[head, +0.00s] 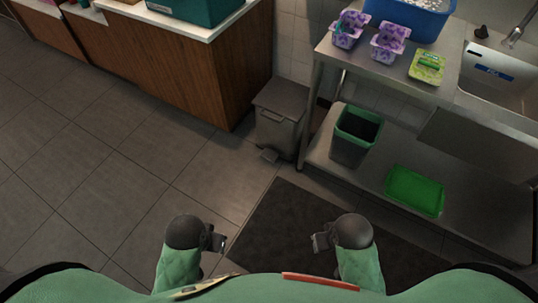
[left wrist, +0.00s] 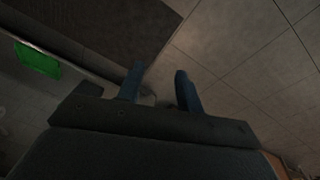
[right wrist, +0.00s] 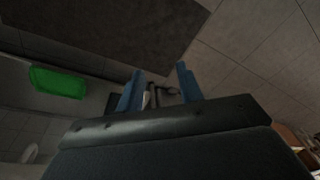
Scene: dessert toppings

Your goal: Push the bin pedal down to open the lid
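A grey pedal bin (head: 281,118) stands on the floor between the wooden counter and the steel table, its lid (head: 283,96) closed. Its pedal (head: 268,155) sticks out low at the front, just above the floor. My left gripper (head: 220,242) and my right gripper (head: 317,242) are both near the bottom of the head view, well short of the bin. In the left wrist view the two blue fingers (left wrist: 158,88) stand apart with nothing between them. In the right wrist view the fingers (right wrist: 160,84) are also apart and empty.
A dark mat (head: 310,232) lies on the tiled floor in front of the steel table. The table's lower shelf holds an open green-rimmed bin (head: 354,140) and a green tray (head: 414,190). A wooden counter (head: 205,65) is at the left. The floor before the pedal is clear.

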